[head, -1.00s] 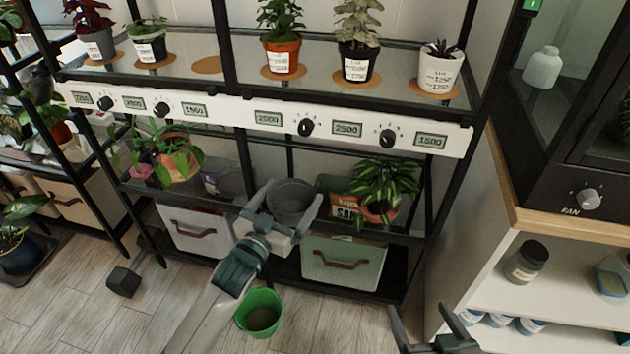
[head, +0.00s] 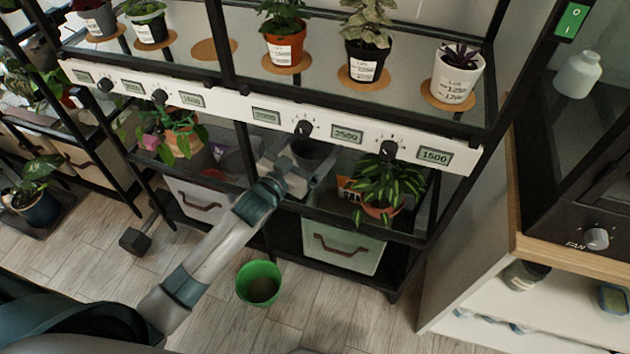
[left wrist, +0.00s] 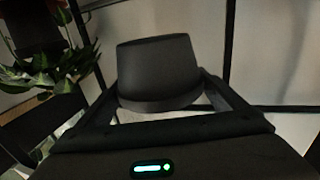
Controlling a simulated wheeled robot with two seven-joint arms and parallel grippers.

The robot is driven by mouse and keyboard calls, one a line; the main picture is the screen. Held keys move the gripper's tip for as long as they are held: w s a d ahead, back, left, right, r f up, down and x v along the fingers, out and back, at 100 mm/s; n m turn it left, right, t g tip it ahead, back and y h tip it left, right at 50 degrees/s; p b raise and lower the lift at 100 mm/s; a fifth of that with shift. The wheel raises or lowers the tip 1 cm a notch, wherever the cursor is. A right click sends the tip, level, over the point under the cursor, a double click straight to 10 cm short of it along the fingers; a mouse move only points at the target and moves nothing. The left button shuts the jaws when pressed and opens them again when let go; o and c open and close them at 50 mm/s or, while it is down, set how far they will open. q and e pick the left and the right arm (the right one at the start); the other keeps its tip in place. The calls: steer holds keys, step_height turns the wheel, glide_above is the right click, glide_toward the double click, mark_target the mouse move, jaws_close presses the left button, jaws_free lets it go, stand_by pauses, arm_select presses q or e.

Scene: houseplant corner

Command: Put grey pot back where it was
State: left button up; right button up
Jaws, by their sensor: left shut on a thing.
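My left gripper (head: 303,170) is shut on the grey pot (head: 312,152), at the lower shelf of the rack, below the white dial strip. The strip and my arm hide part of the pot. The left wrist view shows the dark pot (left wrist: 158,70) between the two fingers, its wider rim towards the palm. I cannot tell whether the pot touches the shelf. On the upper shelf, one round cork mat (head: 215,49) is bare. My right gripper is not in view.
A leafy striped plant (head: 385,185) stands right of the grey pot. A terracotta-potted plant (head: 175,135) stands to its left. The dial strip (head: 225,103) runs above.

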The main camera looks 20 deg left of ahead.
mark_target(322, 150)
arm_select(q)
step_height(322, 150, down, 6)
steer(key=shift+b, duration=0.55)
steer(key=shift+f, duration=0.1)
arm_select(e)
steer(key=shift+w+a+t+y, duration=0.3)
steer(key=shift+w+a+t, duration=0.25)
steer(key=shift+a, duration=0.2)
arm_select(q)
steer(key=shift+f, duration=0.5)
step_height(322, 150, down, 2)
steer(key=shift+b, duration=0.35)
steer(key=shift+f, duration=0.35)
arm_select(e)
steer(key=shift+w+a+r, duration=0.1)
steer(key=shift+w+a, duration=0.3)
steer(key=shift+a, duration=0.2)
